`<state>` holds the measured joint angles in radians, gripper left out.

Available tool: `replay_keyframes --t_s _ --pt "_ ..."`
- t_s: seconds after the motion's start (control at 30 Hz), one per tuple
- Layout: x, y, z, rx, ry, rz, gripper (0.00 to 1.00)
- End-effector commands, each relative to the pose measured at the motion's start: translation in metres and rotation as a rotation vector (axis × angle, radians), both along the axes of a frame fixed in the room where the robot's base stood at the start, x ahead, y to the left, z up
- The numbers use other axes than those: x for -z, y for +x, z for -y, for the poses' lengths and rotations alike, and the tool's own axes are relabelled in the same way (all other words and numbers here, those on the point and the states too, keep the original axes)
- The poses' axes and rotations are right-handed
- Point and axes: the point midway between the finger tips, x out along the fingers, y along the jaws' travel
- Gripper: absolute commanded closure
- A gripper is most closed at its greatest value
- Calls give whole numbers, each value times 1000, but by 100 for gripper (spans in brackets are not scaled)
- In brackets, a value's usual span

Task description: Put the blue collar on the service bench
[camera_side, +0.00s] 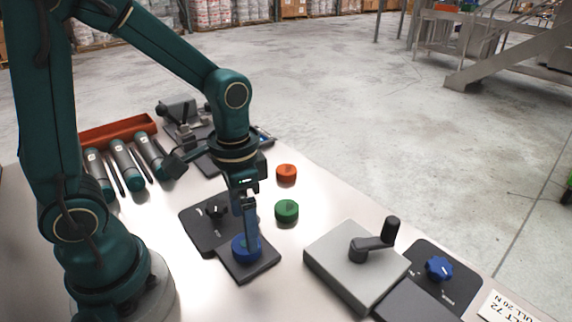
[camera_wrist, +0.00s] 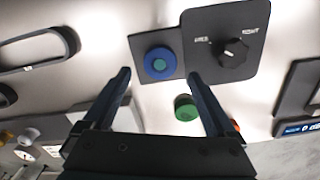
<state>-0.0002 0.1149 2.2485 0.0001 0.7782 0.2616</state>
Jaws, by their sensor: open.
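The blue collar (camera_side: 240,252) sits on a dark square plate (camera_side: 262,268) beside a dark panel with a black knob. The pale service bench (camera_side: 205,290) lies under everything.
A green disc (camera_side: 286,211) and an orange-red disc (camera_side: 286,173) lie to the right of the knob panel (camera_side: 190,219). A grey box with a crank (camera_side: 345,268) and a blue-knob panel (camera_side: 462,283) stand at the right. Several cylinders (camera_side: 124,160) and an orange tray (camera_side: 117,130) are at the left.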

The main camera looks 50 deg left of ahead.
Motion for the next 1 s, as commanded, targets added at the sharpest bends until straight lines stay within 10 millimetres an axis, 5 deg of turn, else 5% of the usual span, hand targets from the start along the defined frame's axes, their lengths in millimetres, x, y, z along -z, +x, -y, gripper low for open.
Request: replay_keyframes --t_s 0.6,1.0 --pt "-84 -33 0 -202 -40 393 8" --pt "-94 -44 0 -258 -65 490 2"
